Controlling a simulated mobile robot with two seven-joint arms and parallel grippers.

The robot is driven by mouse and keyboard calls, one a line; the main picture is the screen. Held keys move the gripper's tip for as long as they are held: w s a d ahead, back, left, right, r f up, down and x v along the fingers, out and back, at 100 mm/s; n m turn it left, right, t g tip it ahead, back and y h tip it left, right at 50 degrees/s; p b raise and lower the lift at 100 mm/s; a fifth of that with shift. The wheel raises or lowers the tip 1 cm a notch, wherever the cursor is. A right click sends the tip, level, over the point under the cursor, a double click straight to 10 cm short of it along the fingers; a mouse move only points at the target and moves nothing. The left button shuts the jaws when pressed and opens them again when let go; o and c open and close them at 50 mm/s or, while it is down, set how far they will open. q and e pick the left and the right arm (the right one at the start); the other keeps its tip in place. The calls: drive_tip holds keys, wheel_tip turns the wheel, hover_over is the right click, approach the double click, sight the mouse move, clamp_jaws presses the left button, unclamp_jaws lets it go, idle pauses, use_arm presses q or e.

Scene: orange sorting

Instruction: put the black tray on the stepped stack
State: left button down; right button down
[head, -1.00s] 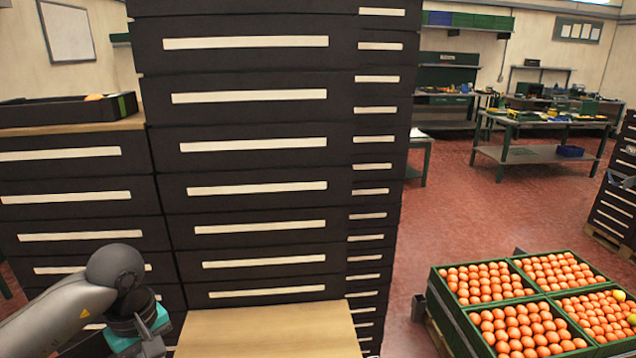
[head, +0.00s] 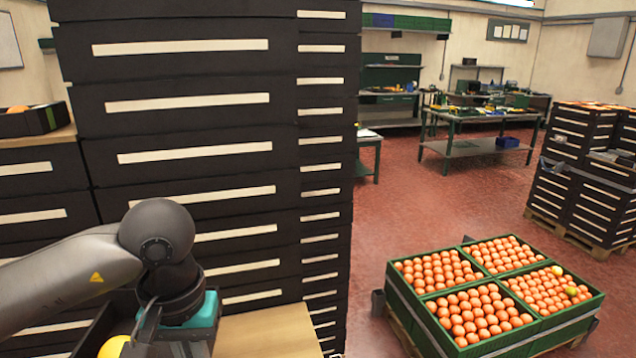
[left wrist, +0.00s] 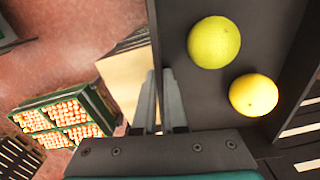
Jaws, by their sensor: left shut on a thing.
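My left gripper (left wrist: 165,105) is shut on the wall of a black tray (left wrist: 240,92) in the left wrist view. A green-yellow fruit (left wrist: 214,42) and an orange-yellow fruit (left wrist: 253,95) lie in it. In the head view a part of the tray (head: 97,328) shows at the bottom left, mostly hidden by my left arm; the fingertips are hidden there. A stack of black trays with white label strips (head: 190,110) stands close in front, with tops at different heights. Its low front part has a bare wooden top (head: 268,333). My right gripper is out of view.
Green crates of oranges (head: 480,340) stand on a pallet at the right. More black stacks (head: 575,150) of differing heights stand at the far right. Another black tray (head: 30,122) rests on a wooden top at the left. Red floor between is clear.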

use_arm(q)
drive_tip(key=shift+s+d+r+m, duration=0.15)
drive_tip(key=shift+s+r+m, duration=0.1)
drive_tip(key=shift+s+m, duration=0.35)
drive_tip(key=shift+f+b, duration=0.5)
drive_tip(key=shift+f, duration=0.05)
wheel_tip(320, 180, down, 12)
drive_tip(key=b, duration=1.2)
drive_tip(key=shift+f+b, duration=0.25)
drive_tip(key=shift+b, duration=0.05)
